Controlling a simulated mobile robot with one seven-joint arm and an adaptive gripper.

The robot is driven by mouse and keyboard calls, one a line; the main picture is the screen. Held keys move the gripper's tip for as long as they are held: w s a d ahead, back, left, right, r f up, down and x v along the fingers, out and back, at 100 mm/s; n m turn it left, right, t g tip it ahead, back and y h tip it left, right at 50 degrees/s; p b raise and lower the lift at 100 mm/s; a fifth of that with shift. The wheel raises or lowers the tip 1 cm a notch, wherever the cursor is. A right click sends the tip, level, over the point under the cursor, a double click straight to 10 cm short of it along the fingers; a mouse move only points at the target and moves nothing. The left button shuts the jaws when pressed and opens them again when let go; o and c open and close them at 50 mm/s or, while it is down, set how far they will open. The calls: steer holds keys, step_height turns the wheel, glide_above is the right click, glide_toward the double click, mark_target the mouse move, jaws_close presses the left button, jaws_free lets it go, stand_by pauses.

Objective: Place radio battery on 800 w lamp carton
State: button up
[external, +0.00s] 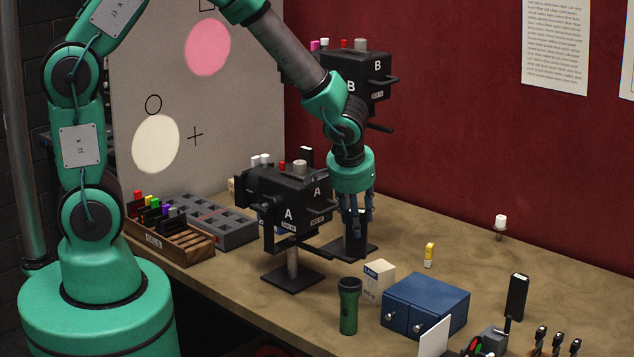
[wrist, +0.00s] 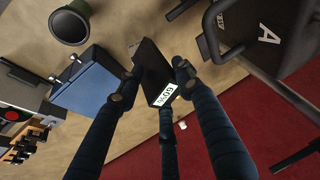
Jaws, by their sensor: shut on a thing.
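My gripper (external: 357,215) is above the table, just right of the camera marked A. In the wrist view my gripper (wrist: 157,82) has its dark fingers closed around a black radio battery (wrist: 150,62), a slim block with a white label that seems to read 60%. In the external view the battery is hard to tell from the dark fingers and the stand behind them. The cream lamp carton (external: 379,281) stands on the table below and right of my gripper, with dark print on its side. It is apart from my gripper and mostly hidden in the wrist view.
A blue box (external: 425,305) and a green cylinder (external: 349,305) stand close to the carton. Camera A (external: 290,200) on its stand is close left of my gripper. Another black block (external: 517,297) stands at right. The table behind the blue box is mostly clear.

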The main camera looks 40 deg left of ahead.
steer(key=w+d, duration=0.2)
steer(key=w, duration=0.4)
steer(key=shift+w+d+f+p, duration=0.15)
steer(key=shift+d+f+p, duration=0.05)
steer(key=shift+f+p, duration=0.2)
steer(key=shift+f, duration=1.7)
steer(key=shift+f, duration=0.15)
steer(key=o, duration=1.2)
steer(key=shift+r, duration=0.2)
